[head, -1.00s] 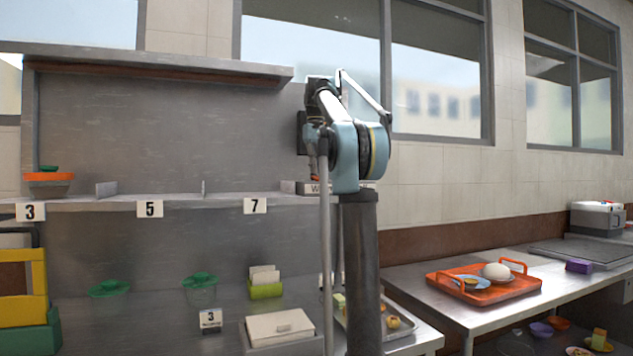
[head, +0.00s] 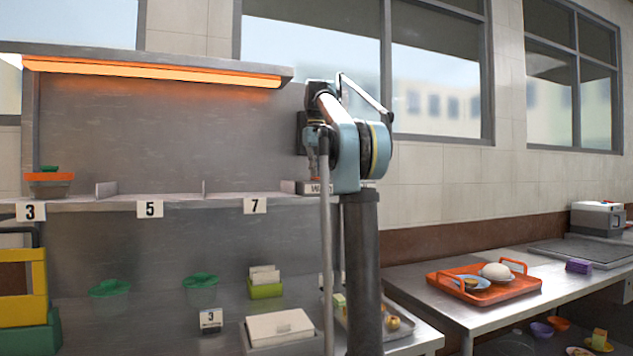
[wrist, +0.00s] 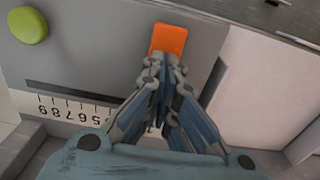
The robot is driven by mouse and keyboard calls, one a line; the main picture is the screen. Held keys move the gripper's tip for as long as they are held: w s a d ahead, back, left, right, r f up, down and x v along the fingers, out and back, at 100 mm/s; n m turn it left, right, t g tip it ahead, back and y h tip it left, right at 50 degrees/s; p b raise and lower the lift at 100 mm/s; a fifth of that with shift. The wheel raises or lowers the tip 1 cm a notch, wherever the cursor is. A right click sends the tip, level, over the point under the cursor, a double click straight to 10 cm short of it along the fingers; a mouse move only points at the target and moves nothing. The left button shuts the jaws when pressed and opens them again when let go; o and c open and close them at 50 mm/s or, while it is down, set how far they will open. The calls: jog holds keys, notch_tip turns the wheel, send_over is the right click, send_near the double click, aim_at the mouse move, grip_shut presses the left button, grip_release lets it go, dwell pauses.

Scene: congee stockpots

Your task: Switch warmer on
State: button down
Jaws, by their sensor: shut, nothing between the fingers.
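The warmer is a long bar (head: 150,74) under the upper shelf in the head view, and it glows orange. In the wrist view, an orange switch (wrist: 168,37) sits on a grey panel (wrist: 100,45). My gripper (wrist: 167,64) is shut and empty, with its fingertips at the lower edge of the switch. I cannot tell whether they touch it. In the head view my arm largely hides the panel, and the fingertips cannot be made out.
A round green button (wrist: 28,25) and a numbered scale (wrist: 75,108) share the panel. The shelf (head: 225,205) has thin dividers and tags 3, 5 and 7. A bowl stack (head: 50,183) stands at its left. An orange tray (head: 520,292) lies on the right counter.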

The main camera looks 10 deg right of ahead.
jog(key=shift+r, duration=3.5)
